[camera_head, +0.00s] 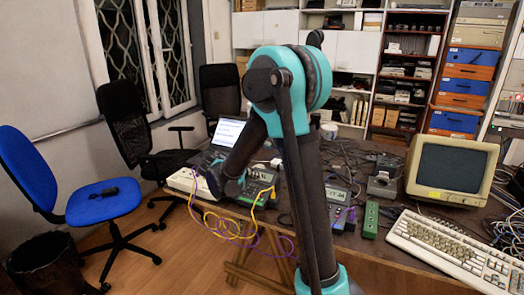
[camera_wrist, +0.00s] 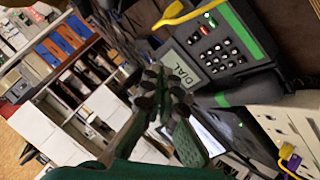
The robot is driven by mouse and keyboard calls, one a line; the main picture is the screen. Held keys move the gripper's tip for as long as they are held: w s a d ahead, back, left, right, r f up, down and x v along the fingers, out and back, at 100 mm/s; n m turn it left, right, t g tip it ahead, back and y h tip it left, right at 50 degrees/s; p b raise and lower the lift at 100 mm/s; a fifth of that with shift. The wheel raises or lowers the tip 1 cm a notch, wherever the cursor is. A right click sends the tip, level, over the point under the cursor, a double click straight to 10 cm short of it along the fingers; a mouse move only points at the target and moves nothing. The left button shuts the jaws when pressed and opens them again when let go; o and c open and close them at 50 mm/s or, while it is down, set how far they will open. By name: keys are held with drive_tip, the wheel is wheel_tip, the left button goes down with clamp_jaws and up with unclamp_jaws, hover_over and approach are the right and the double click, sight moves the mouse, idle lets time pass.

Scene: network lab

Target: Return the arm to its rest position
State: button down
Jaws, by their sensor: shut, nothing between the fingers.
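My arm rises from the bottom of the head view, bends at a high teal elbow and comes down to the left over the desk (camera_head: 390,240). My gripper (camera_wrist: 163,92) shows in the wrist view with its dark fingers together and nothing between them. In the head view the wrist end is low over the desk's left part, and the fingers cannot be made out. In the wrist view a dark desk phone (camera_wrist: 215,50) with a "DIAL" screen lies just beyond the fingers. I cannot tell whether they touch it.
A white device (camera_head: 187,183) with yellow and purple cables sits at the desk's left end, close to my wrist. A laptop (camera_head: 227,132), green box (camera_head: 370,220), monitor (camera_head: 450,168) and keyboard (camera_head: 455,247) crowd the desk. A blue chair (camera_head: 103,202) stands left on open floor.

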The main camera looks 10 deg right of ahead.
drive_tip(key=s+d+f+n+g+y, duration=0.15)
drive_tip(key=s+d, duration=0.25)
drive_tip(key=s, duration=0.4)
drive_tip(key=s+d+f+g+y, duration=0.1)
drive_tip(key=s+d+f+y, duration=0.2)
drive_tip(key=s, duration=0.5)
drive_tip(key=s+a+f+y, duration=0.1)
drive_tip(key=s+f+y, duration=0.1)
drive_tip(key=s, duration=0.4)
drive_tip(key=s+a+f+y, duration=0.1)
drive_tip(key=s+f+y, duration=0.1)
drive_tip(key=s, duration=0.5)
drive_tip(key=shift+s+f+n, duration=0.15)
drive_tip(key=shift+s+n, duration=0.15)
drive_tip(key=shift+n, duration=0.05)
drive_tip(key=shift+y, duration=0.25)
